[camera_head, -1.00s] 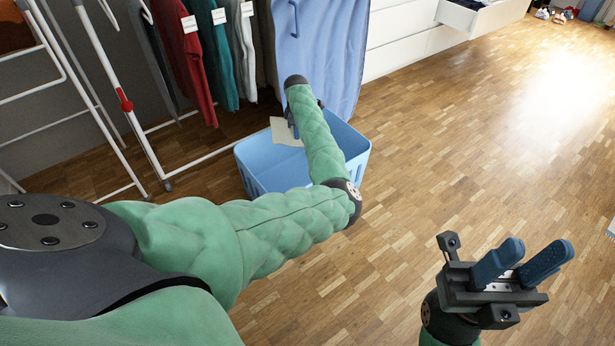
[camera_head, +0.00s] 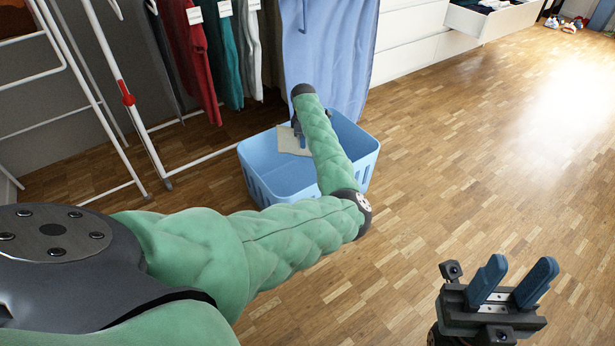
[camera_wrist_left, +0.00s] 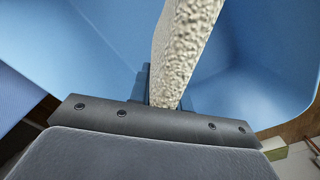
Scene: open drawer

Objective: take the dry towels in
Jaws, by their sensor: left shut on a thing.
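A blue plastic basket (camera_head: 258,165) stands on the wooden floor in the middle of the head view. My left gripper (camera_head: 297,132) is over the basket, partly hidden behind my own forearm. It is shut on a cream towel (camera_head: 291,144), which hangs at the basket's opening. In the left wrist view the rough-textured towel (camera_wrist_left: 184,45) stands up between the fingers, with the blue basket walls (camera_wrist_left: 75,55) around it. Whether the towel touches the basket floor is hidden. My right gripper (camera_head: 512,285) is open and empty above bare floor at the lower right.
A white drying rack (camera_head: 110,85) stands at the left. Clothes hang on a rail behind the basket, including a red garment (camera_head: 190,55) and a blue cloth (camera_head: 325,60). White drawers (camera_head: 410,40) line the back, one open (camera_head: 490,18).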

